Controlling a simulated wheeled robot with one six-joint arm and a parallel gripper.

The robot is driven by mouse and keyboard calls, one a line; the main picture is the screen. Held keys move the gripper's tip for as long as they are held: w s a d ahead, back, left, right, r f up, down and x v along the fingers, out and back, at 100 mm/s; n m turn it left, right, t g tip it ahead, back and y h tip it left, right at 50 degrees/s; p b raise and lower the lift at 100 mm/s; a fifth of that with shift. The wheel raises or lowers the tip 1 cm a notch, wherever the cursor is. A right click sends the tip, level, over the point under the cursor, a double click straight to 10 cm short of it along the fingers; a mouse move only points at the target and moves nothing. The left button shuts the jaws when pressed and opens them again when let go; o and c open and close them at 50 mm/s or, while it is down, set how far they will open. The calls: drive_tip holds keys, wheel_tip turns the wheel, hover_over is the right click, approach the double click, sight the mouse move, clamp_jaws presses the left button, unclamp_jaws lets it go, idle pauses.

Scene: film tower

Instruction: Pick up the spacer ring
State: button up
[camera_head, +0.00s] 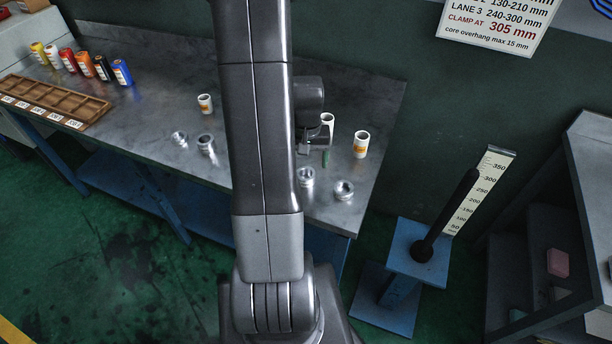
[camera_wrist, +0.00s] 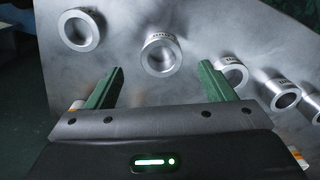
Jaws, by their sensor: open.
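Several metallic rings lie flat on the steel workbench (camera_head: 170,100). In the head view, two rings (camera_head: 306,177) (camera_head: 343,190) lie near the front right and two more (camera_head: 206,143) (camera_head: 179,138) lie left of my arm. My gripper (camera_head: 318,154) is above the right part of the bench, partly hidden by my arm. In the wrist view my gripper (camera_wrist: 160,70) has its green fingers apart, with nothing between them. One ring (camera_wrist: 161,54) lies ahead, between the fingertip lines; others lie left (camera_wrist: 80,30) and right (camera_wrist: 232,73). Labels are too small to read, so I cannot tell which is the spacer ring.
White cylinders with orange labels (camera_head: 205,103) (camera_head: 361,144) stand on the bench. Coloured canisters (camera_head: 85,64) and a brown compartment tray (camera_head: 52,100) are at the left. A blue stand with a black post (camera_head: 445,215) and a scale (camera_head: 480,190) is right of the bench.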

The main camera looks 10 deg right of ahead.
sight(306, 172)
drive_tip(key=shift+w+f+p, duration=0.15)
drive_tip(key=shift+f+p, duration=0.3)
drive_tip(key=shift+f, duration=2.3)
drive_tip(key=shift+a, duration=0.1)
drive_tip(key=shift+c, duration=0.3)
drive_tip(key=c, duration=1.1)
